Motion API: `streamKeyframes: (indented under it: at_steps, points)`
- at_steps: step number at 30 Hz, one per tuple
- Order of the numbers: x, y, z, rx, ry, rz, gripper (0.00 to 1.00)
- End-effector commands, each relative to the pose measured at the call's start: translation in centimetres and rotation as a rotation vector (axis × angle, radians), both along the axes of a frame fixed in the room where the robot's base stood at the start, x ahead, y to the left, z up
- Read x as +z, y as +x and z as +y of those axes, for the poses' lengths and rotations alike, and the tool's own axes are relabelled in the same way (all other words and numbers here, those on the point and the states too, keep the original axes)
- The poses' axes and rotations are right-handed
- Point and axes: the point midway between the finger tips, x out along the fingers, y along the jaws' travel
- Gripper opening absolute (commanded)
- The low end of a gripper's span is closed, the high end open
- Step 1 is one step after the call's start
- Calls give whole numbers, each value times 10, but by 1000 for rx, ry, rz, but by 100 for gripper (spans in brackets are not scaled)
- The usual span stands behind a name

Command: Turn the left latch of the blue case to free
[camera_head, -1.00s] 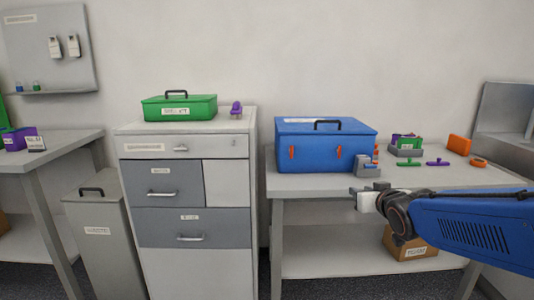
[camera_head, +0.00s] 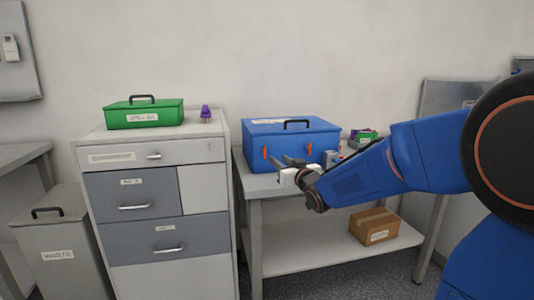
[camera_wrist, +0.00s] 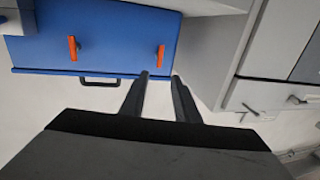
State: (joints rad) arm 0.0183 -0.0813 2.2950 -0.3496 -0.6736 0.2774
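The blue case (camera_head: 285,140) stands on the bench with its lid shut and a black handle on top. Its left latch (camera_head: 265,153) is an orange tab, roughly upright; in the upside-down wrist view it is the one on the right (camera_wrist: 160,55). The other orange latch (camera_head: 309,148) is also upright and is on the left in the wrist view (camera_wrist: 72,47). My gripper (camera_wrist: 160,76) is open and empty, fingers apart, pointing at the case front. In the wrist view its tips lie just below the left latch, apparently short of it.
The grey bench (camera_head: 280,187) carries the case, with small coloured items (camera_head: 362,137) to its right. A drawer cabinet (camera_head: 155,157) with a green case (camera_head: 143,113) stands left, across a narrow gap. A cardboard box (camera_head: 373,227) sits on the lower shelf.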

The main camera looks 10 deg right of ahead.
Motion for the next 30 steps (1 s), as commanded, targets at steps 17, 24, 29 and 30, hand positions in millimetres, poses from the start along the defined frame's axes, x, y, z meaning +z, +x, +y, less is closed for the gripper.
streamKeyframes:
  at_steps: [17, 24, 29, 30]
  points:
    - [-1, 91, 18, -1, 0, 2, 29]
    - [0, 109, 21, -1, 0, 1, 29]
    - [0, 111, 22, -1, 0, 0, 29]
    - [0, 111, 22, -1, 0, 0, 29]
